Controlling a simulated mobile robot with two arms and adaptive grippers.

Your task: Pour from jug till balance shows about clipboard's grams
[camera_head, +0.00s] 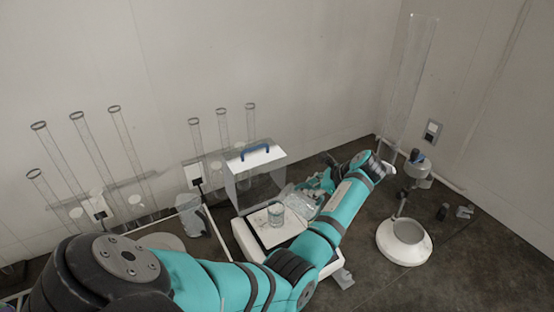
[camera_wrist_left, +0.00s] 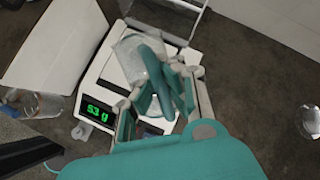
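My left gripper (camera_wrist_left: 165,95) is shut on a clear jug (camera_wrist_left: 132,60), gripping it at the side nearest the wrist. In the head view the jug (camera_head: 300,198) is tilted beside a clear beaker (camera_head: 276,216) on the white balance (camera_head: 243,238). In the left wrist view the green balance display (camera_wrist_left: 97,112) appears to read 53 g; a decimal point cannot be made out. The jug and fingers cover much of the pan there. Whether liquid is flowing cannot be seen. The clipboard's writing is not readable in either view. My right gripper is out of view.
A white round-based device (camera_head: 404,246) is to the right. Tall glass tubes (camera_head: 130,150) line the back wall. A white panel (camera_wrist_left: 55,45) stands beside the balance, with another clear vessel (camera_wrist_left: 42,104) nearby.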

